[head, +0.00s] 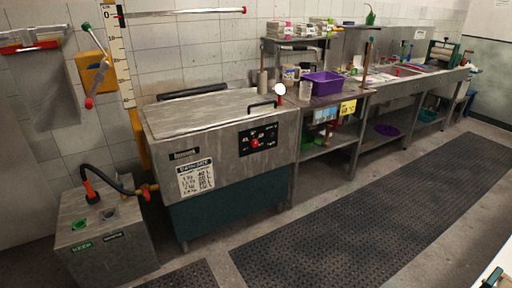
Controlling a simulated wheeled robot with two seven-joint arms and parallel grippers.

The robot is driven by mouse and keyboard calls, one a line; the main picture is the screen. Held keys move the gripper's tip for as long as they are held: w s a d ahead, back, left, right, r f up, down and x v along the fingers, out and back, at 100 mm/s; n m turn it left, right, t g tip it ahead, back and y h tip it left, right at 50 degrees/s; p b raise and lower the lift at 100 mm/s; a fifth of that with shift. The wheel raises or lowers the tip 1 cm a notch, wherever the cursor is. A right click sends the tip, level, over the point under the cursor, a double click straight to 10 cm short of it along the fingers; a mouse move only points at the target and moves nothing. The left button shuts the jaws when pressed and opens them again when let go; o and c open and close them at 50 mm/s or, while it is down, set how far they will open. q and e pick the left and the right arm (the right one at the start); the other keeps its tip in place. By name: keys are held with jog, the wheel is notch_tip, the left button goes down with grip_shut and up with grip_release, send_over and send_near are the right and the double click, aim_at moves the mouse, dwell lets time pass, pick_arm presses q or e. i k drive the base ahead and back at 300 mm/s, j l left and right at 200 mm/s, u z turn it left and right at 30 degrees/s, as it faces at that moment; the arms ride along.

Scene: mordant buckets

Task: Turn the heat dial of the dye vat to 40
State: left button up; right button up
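The dye vat (222,195) is a large grey steel box on a dark green base, left of the middle in the head view. Its lid (205,108) is closed. A black panel (270,143) on the right of its front carries the red heat dial (255,143) with small white numbers around it. The numbers and the dial's pointing direction are too small to read surely. Neither of my grippers can be made out.
A grey box with a black hose (105,245) stands on the floor left of the vat. A steel bench with a purple tub (322,84) runs off to the right. Dark perforated mats (370,215) cover the floor in front. A pale edge with a dark green item (491,278) shows bottom right.

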aim_at(254, 143)
jog(key=i+u, duration=0.3)
jog(key=i, duration=0.25)
jog(key=i+u, duration=0.25)
jog(key=i, duration=0.3)
jog(key=i+l+u, duration=0.3)
jog(key=i, duration=0.25)
jog(key=j, duration=0.1)
